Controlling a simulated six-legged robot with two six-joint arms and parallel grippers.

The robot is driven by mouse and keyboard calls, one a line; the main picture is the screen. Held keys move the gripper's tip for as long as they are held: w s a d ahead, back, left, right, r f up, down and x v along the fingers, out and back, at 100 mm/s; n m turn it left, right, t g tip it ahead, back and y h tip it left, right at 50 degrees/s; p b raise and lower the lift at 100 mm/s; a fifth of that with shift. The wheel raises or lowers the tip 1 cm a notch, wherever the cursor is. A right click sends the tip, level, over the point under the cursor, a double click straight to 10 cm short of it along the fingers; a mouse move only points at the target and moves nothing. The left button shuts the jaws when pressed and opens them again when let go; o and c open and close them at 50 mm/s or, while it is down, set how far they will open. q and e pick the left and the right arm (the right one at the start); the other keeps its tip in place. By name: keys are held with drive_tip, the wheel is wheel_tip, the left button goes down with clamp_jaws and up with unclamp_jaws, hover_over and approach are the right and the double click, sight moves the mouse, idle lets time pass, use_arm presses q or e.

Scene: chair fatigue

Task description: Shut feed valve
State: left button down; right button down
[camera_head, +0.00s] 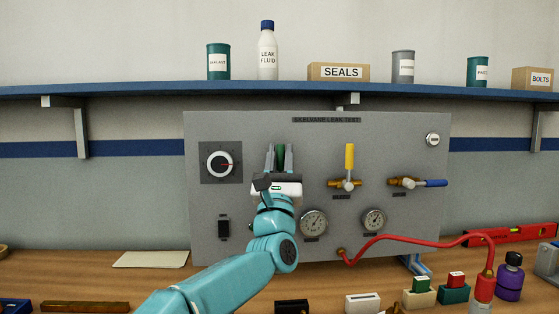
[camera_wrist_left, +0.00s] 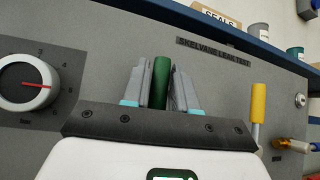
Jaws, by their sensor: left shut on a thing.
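A green valve handle (camera_head: 280,153) stands upright on the grey test panel (camera_head: 400,138). My left gripper (camera_head: 281,150) is shut on it, one finger on each side. In the left wrist view the green handle (camera_wrist_left: 161,82) shows between the two grey fingers (camera_wrist_left: 161,85); its valve body is hidden behind my gripper. To the right, a valve with a yellow handle (camera_head: 350,157) points up, and one with a blue handle (camera_head: 435,183) points right. The small labels under the valves are too small to read. My right gripper is not in view.
A dial with a red pointer (camera_head: 219,164) is left of my gripper, above a black switch (camera_head: 224,228). Two gauges (camera_head: 314,222) sit lower on the panel. A red hose (camera_head: 410,237) runs right from the panel. A blue shelf (camera_head: 130,91) crosses above.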

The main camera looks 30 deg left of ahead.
sight(280, 163)
use_arm(q)
drive_tip(key=shift+s+a+r+y, duration=0.1)
drive_tip(key=shift+s+r+y, duration=0.1)
drive_tip(key=shift+y, duration=0.1)
drive_tip(key=c, duration=1.1)
unclamp_jaws()
drive_tip(key=shift+w, duration=0.1)
drive_tip(key=shift+o, duration=0.5)
drive_tip(key=shift+w, duration=0.1)
drive_tip(key=shift+f, duration=0.15)
drive_tip(key=shift+s+f, duration=0.2)
drive_tip(key=shift+f, duration=0.05)
drive_tip(key=b+v, duration=0.2)
drive_tip(key=v, duration=0.1)
drive_tip(key=s+d+b, duration=0.2)
drive_tip(key=s+d, duration=0.2)
drive_tip(key=s, duration=0.6)
drive_tip(key=shift+s+d+r, duration=0.2)
drive_tip(key=shift+s+r, duration=0.1)
drive_tip(key=shift+s, duration=0.1)
